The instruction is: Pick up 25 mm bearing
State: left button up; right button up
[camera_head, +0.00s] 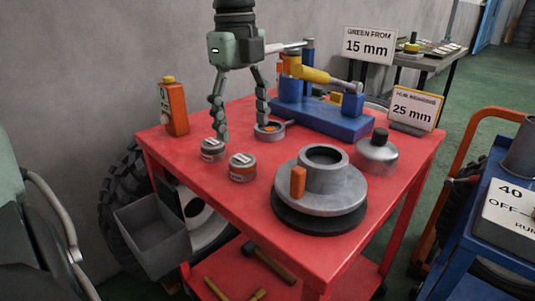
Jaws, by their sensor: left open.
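No part can be surely told as the 25 mm bearing. A sign (414,108) reading "25 mm" stands at the table's right edge. A small grey ring-shaped part (279,133) with an orange centre and a short side handle lies at mid-table. Two small round labelled tins, a nearer one (242,173) and a farther one (212,154), stand left of it. My left gripper (242,124) points down, open, with nothing seen between its fingers. Its right finger is over or beside the ring-shaped part; its left finger is by the farther tin. My right gripper is not in view.
The red table (225,195) also holds a large grey hub (340,200), an orange bottle (177,108), a blue fixture (330,119) with a yellow part, and a metal jar (377,159). A "15 mm" sign (368,45) stands behind. A grey bin (152,238) hangs at the left.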

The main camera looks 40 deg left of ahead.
aim_at(242, 159)
pick_arm(q)
jog(key=shift+a+f, duration=0.15)
jog(key=f, duration=0.7)
jog(key=shift+s+a, duration=0.1)
jog(key=shift+s, duration=0.1)
jog(key=c, duration=1.5)
grip_shut()
jog(key=shift+r, duration=0.1)
